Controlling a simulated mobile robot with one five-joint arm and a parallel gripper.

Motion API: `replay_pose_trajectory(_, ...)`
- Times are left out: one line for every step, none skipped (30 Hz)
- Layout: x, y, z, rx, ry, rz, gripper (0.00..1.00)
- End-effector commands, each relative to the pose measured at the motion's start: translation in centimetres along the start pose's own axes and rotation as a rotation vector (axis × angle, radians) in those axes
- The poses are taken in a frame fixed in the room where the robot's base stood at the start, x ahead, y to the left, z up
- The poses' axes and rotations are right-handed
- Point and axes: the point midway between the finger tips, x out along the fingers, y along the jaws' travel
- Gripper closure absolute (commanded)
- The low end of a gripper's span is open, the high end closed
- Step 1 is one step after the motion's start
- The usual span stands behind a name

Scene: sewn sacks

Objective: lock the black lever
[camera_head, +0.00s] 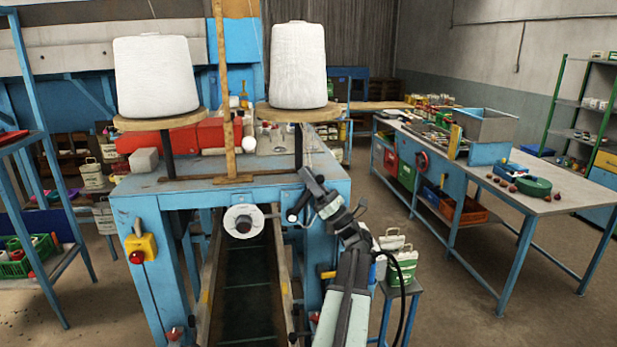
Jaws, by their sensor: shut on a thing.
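The black lever (293,214) is a short dark bar at the front right edge of the blue machine table (140,192). My gripper (308,196) comes up from the lower right and is shut on the lever. The fingers and the wrist hide part of the lever, so its exact angle and its pivot are hard to make out.
Two white thread cones (155,76) (298,66) stand on round wooden plates above the machine table. A white disc (243,221) sits at its front. A yellow box with a red button (139,251) is on the left leg. Canisters (398,257) stand close right of my arm.

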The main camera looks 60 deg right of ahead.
Motion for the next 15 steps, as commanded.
replay_pose_trajectory(-0.12,-0.06,0.31,0.001,-0.005,-0.002,1.00)
replay_pose_trajectory(-0.17,-0.09,0.37,0.000,-0.005,-0.002,1.00)
replay_pose_trajectory(-0.24,-0.12,0.44,-0.002,-0.005,-0.003,0.74)
replay_pose_trajectory(-0.28,-0.14,0.48,-0.003,-0.005,-0.004,0.66)
replay_pose_trajectory(-0.32,-0.16,0.52,-0.003,-0.005,-0.005,0.58)
replay_pose_trajectory(-0.36,-0.18,0.55,-0.004,-0.004,-0.005,0.58)
replay_pose_trajectory(-0.38,-0.19,0.56,-0.005,-0.004,-0.006,0.58)
replay_pose_trajectory(-0.40,-0.20,0.57,-0.005,-0.004,-0.006,0.58)
replay_pose_trajectory(-0.42,-0.21,0.58,-0.006,-0.004,-0.006,0.58)
replay_pose_trajectory(-0.43,-0.22,0.59,-0.006,-0.004,-0.006,0.58)
replay_pose_trajectory(-0.44,-0.22,0.59,-0.006,-0.003,-0.006,0.58)
replay_pose_trajectory(-0.45,-0.23,0.59,-0.007,-0.003,-0.007,0.58)
replay_pose_trajectory(-0.46,-0.23,0.59,-0.007,-0.003,-0.007,0.58)
replay_pose_trajectory(-0.50,-0.23,0.56,-0.007,-0.003,-0.007,0.58)
replay_pose_trajectory(-0.63,-0.24,0.52,-0.007,-0.003,-0.007,0.58)
